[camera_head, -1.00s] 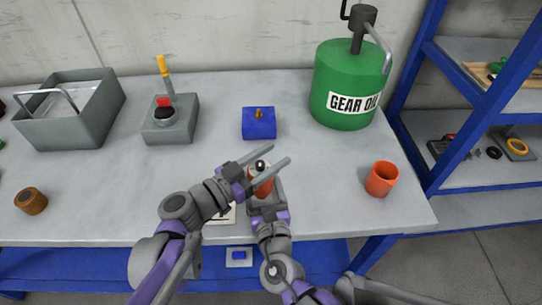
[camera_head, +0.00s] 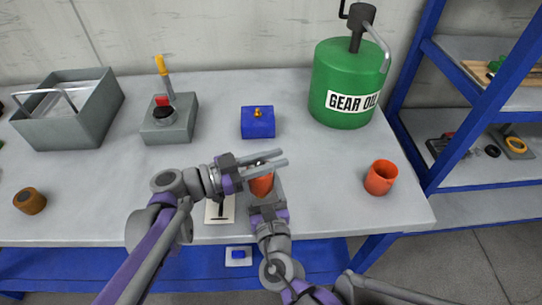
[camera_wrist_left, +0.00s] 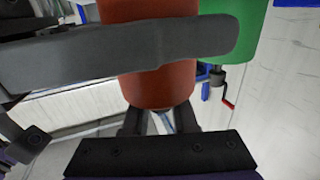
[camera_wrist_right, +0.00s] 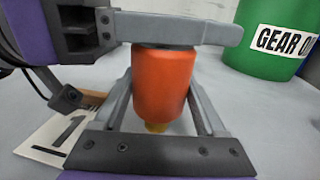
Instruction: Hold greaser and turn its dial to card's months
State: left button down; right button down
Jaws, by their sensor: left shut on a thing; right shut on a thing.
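The greaser (camera_head: 262,186) is an orange cylinder standing upright near the table's front edge. My right gripper (camera_head: 266,198) is shut around its body from the front; the right wrist view shows the orange body (camera_wrist_right: 164,85) between the fingers. My left gripper (camera_head: 284,158) reaches in from the left and is shut on the dial at the greaser's top. The fingers hide the dial, so its setting cannot be read. The white card (camera_head: 219,210) lies left of the greaser; in the right wrist view the card (camera_wrist_right: 50,148) shows a dark 1, partly cut off.
A green gear oil can (camera_head: 345,85) stands at the back right, an orange cup (camera_head: 380,178) at the right. A blue block (camera_head: 258,122), a grey lever box (camera_head: 170,122) and a grey caddy (camera_head: 70,118) stand behind and left. A brown ring (camera_head: 30,201) lies far left.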

pick_arm(q)
jog(key=shift+s+m+g+h, duration=0.15)
jog(key=shift+m+g+h, duration=0.25)
jog(key=shift+g, duration=0.5)
jog(key=shift+r, duration=0.1)
jog(key=c, duration=0.7)
grip_release()
jog(key=v, duration=1.2)
jog(key=shift+s+r, duration=0.1)
